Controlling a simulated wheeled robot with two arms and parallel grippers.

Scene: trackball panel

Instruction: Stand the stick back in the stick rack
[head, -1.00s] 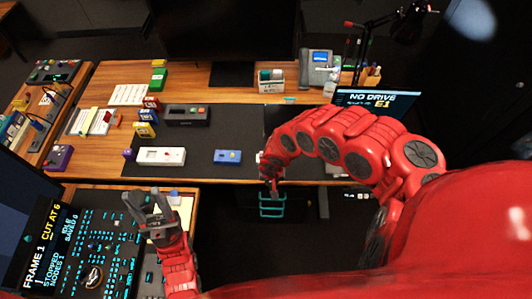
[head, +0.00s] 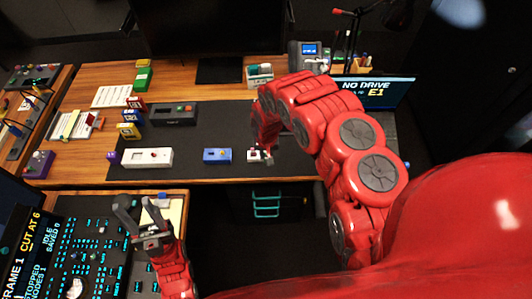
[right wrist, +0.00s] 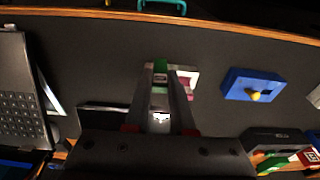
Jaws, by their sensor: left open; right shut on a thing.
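My right gripper (right wrist: 160,85) is shut on a small stick (right wrist: 160,67) with a green end, seen between the fingertips in the right wrist view. A small white block with magenta parts (right wrist: 186,78), perhaps the stick rack, lies right behind the fingertips there. I cannot tell whether the stick touches it. In the head view the white block (head: 254,156) sits on the dark desk mat, and my right gripper (head: 265,152) is at it, mostly hidden by its own red arm. My left gripper (head: 138,208) is open and empty at the lower left, over the console side.
A holder with teal and white items (head: 260,76) and a NO DRIVE screen (head: 375,92) are farther back. Teal drawer handles (head: 266,204) show below the desk edge.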

